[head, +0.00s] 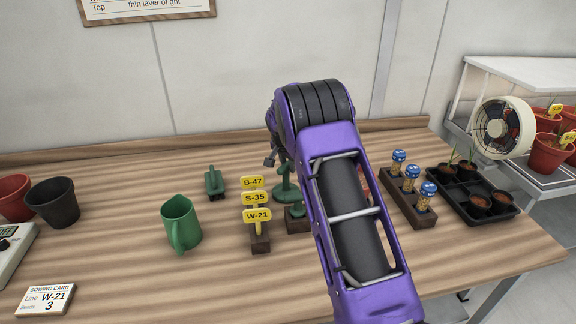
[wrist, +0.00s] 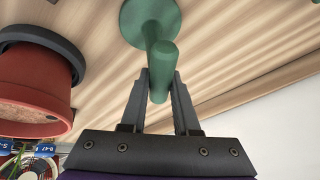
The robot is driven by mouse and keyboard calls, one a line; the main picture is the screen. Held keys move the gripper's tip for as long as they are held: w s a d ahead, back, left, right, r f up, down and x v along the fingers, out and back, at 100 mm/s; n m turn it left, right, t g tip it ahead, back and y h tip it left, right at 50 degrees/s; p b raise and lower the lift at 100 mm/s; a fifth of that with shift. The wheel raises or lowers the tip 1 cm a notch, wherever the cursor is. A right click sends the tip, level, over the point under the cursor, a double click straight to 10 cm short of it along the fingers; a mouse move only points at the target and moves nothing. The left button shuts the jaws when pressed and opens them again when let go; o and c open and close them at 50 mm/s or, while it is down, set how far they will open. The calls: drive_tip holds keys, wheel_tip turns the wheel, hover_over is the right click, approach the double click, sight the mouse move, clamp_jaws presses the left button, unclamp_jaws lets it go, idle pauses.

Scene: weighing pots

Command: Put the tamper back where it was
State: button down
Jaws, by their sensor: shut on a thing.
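The green tamper has a round disc and a thick handle. In the wrist view my gripper (wrist: 160,76) is shut on the handle of the tamper (wrist: 161,62), one finger on each side. The disc lies at the top of that view, over the wooden bench; I cannot tell whether it touches. In the head view the green disc and stem of the tamper (head: 287,190) show just left of my arm, behind the yellow labels. My arm hides most of the gripper there. A dark block with a green top (head: 297,217) stands just in front, partly hidden.
Yellow labels (head: 256,198) stand in a dark holder close by. A green mug (head: 180,224) and a small green tool (head: 214,183) are left. Blue-capped vials (head: 411,171) in a rack and a black tray (head: 478,190) are right. A terracotta pot (wrist: 35,85) is near the gripper.

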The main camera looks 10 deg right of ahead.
drive_tip(key=shift+f, duration=0.15)
drive_tip(key=c, duration=1.1)
unclamp_jaws()
drive_tip(key=shift+f, duration=0.1)
drive_tip(key=o, duration=0.4)
drive_tip(key=shift+o, duration=0.2)
drive_tip(key=shift+s+r, duration=0.1)
drive_tip(key=shift+r, duration=0.5)
drive_tip(key=v, duration=1.1)
drive_tip(key=shift+s+r, duration=0.1)
